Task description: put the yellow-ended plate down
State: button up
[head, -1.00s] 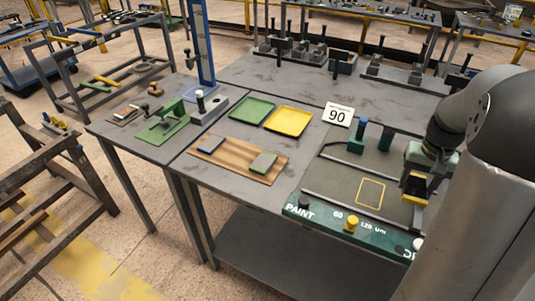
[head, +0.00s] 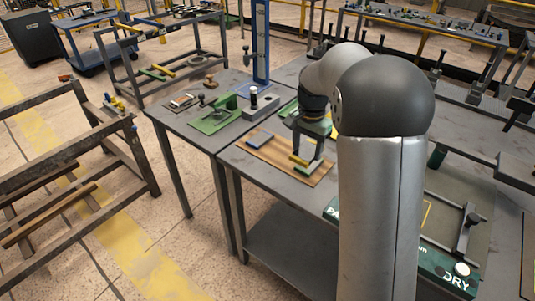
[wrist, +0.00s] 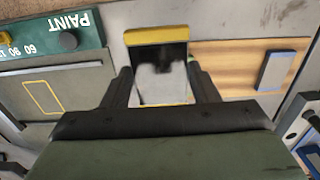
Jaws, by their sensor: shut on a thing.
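My gripper (wrist: 159,74) is shut on the yellow-ended plate, a pale grey plate (wrist: 155,88) with a yellow band (wrist: 157,36) along its far end. In the head view, my gripper (head: 306,150) holds it over the right end of the wooden board (head: 270,154), and its yellow end (head: 299,160) shows. A green-edged plate (head: 309,168) lies on the board right by it, mostly hidden in the wrist view. A blue-edged plate (head: 260,138) lies at the board's left; it also shows in the wrist view (wrist: 272,70). I cannot tell whether the held plate touches the board.
The green PAINT panel (wrist: 60,35) and its mat with a yellow outline (wrist: 42,97) are left of the board in the wrist view. A green fixture (head: 215,114) and a grey block (head: 260,108) stand behind the board. My arm hides the yellow tray.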

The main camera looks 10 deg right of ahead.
jog(key=shift+w+a, duration=0.2)
jog(key=shift+a, duration=0.3)
jog(key=shift+w+a, duration=0.2)
jog(key=shift+w, duration=0.15)
jog(key=w+f+p, duration=0.1)
jog(key=w+f, duration=0.2)
jog(key=w, duration=0.1)
jog(key=w+f+p, duration=0.2)
jog(key=w+f, duration=0.1)
jog(key=w, duration=0.1)
jog(key=w+f+p, duration=0.1)
jog(key=w+f, duration=0.1)
jog(key=w, duration=0.2)
jog(key=shift+w+a+f+p, duration=0.15)
jog(key=shift+w+f+p, duration=0.1)
jog(key=shift+f+p, duration=0.15)
jog(key=shift+w+f, duration=0.4)
jog(key=shift+f, duration=0.3)
jog(key=shift+f+p, duration=0.45)
jog(key=shift+f, duration=0.9)
